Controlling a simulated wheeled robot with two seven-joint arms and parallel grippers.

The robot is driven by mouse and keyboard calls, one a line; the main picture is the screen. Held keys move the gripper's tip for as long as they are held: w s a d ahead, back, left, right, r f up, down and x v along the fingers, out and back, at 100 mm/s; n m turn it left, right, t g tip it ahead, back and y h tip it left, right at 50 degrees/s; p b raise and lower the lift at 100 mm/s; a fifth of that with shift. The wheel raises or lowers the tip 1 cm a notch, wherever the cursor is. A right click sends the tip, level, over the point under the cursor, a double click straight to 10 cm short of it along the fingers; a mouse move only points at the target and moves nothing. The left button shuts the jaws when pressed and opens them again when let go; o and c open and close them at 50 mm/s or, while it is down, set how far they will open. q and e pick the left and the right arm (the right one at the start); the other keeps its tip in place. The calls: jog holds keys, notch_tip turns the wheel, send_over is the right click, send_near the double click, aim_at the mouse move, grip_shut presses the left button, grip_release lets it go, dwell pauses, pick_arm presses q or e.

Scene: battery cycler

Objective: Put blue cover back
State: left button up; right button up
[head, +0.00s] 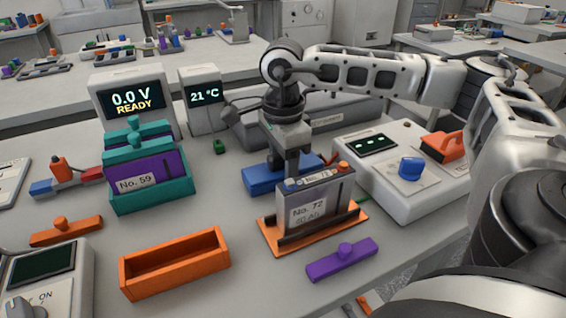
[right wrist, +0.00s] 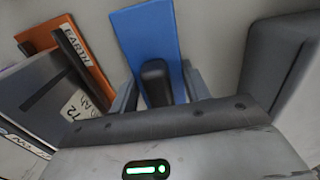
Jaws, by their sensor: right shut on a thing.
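The blue cover (head: 262,180) is a long flat blue piece behind the battery labelled No. 72 (head: 312,205). It also shows in the right wrist view (right wrist: 148,30), with a dark rounded grip (right wrist: 156,82) on it. My right gripper (head: 292,170) points down over the cover and is shut on its grip, with the fingers on both sides. The battery partly hides the fingertips and the cover in the head view. I cannot tell whether the cover touches the table. My left gripper is not in view.
The battery stands on an orange base (head: 268,240). A purple cover (head: 342,260) lies in front, an empty orange tray (head: 175,280) left of it. A teal holder (head: 155,203) carries a purple No. 59 block. A console with a blue knob (head: 410,168) stands right.

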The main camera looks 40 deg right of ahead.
jog(key=shift+f, duration=0.1)
jog(key=shift+f, duration=0.15)
jog(key=o, duration=1.1)
jog(key=shift+c, duration=0.2)
notch_tip(320, 180, up, 13)
jog(key=shift+f, duration=0.2)
